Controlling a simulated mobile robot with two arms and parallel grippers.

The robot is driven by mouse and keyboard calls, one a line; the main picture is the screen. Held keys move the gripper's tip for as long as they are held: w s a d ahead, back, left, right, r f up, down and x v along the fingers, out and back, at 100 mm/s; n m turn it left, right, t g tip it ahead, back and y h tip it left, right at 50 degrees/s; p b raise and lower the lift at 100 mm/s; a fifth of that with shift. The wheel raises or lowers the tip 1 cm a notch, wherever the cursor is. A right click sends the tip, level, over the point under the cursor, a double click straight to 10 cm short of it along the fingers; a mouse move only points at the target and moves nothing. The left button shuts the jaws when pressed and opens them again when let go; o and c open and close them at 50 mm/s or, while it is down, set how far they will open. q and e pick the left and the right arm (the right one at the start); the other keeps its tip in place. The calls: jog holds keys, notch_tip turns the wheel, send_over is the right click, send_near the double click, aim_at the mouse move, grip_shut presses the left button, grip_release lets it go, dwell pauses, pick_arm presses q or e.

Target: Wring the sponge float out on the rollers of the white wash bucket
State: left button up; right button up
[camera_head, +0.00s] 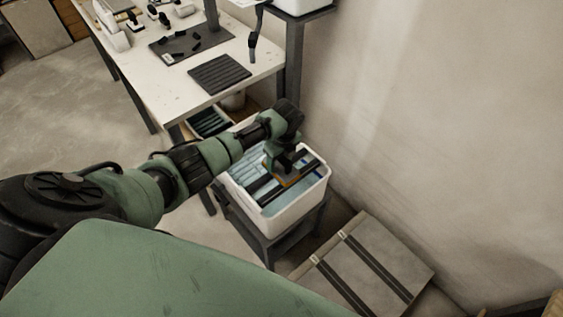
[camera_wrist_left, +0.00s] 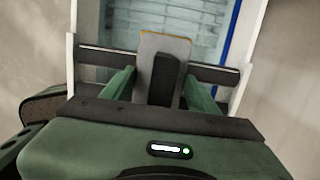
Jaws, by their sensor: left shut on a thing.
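The white wash bucket (camera_head: 290,216) stands on a dark stand near the wall, with bluish water and dark rollers (camera_head: 258,184) across its top. The rollers also show in the left wrist view (camera_wrist_left: 215,75). My left gripper (camera_head: 284,163) is over the bucket, pointing down. It is shut on the dark handle of the sponge float (camera_wrist_left: 163,80). The float is a grey plate with a thin orange edge, and it also shows under the gripper in the head view (camera_head: 287,181). It lies over the rollers; I cannot tell whether it touches them. My right gripper is not in view.
A white workbench (camera_head: 190,83) with a black ribbed mat (camera_head: 220,74) and small tools stands behind the bucket. Grey slabs with dark strips (camera_head: 372,262) lie to the right of the stand (camera_head: 265,247). The wall is close on the right. Open floor lies at the left.

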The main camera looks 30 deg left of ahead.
aim_at(289, 166)
pick_arm(q)
jog(key=shift+w+a, duration=0.25)
jog(key=shift+a, duration=0.55)
jog(key=shift+s+d+p, duration=0.3)
jog(key=shift+d+p, duration=0.25)
jog(key=shift+d, duration=0.35)
jog(key=shift+s+d+f+p, duration=0.1)
jog(key=shift+s+d+p, duration=0.15)
jog(key=shift+d, duration=0.3)
jog(key=shift+s+d+p, duration=0.2)
jog(key=shift+d, duration=0.35)
jog(key=shift+s+d+p, duration=0.3)
jog(key=shift+d+p, duration=0.3)
jog(key=shift+d, duration=0.3)
notch_tip(289, 166, up, 7)
jog(key=p, duration=0.7)
jog(key=shift+w+r, duration=0.1)
jog(key=shift+r, duration=0.1)
jog(key=shift+f, duration=0.1)
